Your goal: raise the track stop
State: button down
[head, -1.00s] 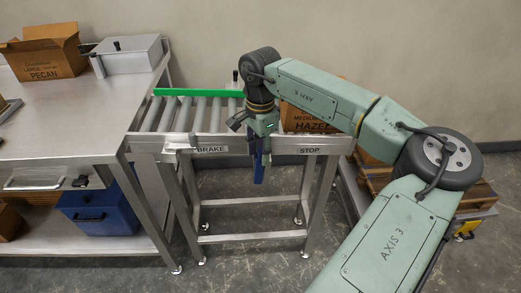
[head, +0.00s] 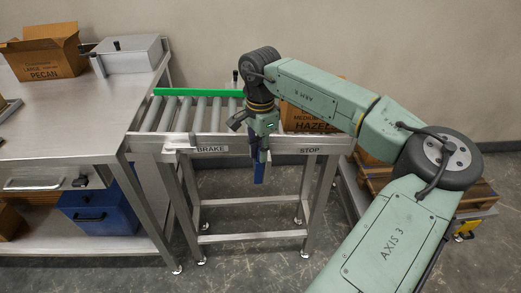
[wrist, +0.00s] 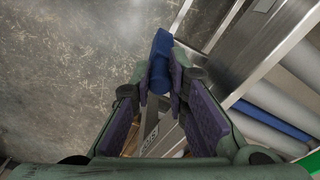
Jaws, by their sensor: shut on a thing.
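The track stop's blue handle (head: 258,174) hangs at the front of the roller track, left of the STOP label (head: 309,150). My gripper (head: 263,152) points down over it and is shut on it. In the wrist view the blue handle (wrist: 161,48) sticks out past the fingertips of my gripper (wrist: 161,88), between the two purple-padded fingers. A blue bar (wrist: 270,121) lies along the rollers in the wrist view; whether it joins the handle is hidden.
The roller track (head: 185,115) has a green strip (head: 198,92) along its back and a BRAKE label (head: 211,149) in front. A steel table (head: 75,115) stands at left with a pecan carton (head: 44,72). A hazelnut carton (head: 303,118) is behind my arm.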

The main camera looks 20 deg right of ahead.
notch_tip(320, 180, up, 5)
jog(key=shift+d+f+p, duration=0.15)
jog(key=shift+f+p, duration=0.05)
jog(key=shift+p, duration=0.65)
jog(key=shift+f, duration=0.1)
jog(key=c, duration=1.8)
grip_release()
jog(key=shift+o, duration=1.3)
notch_tip(320, 180, up, 12)
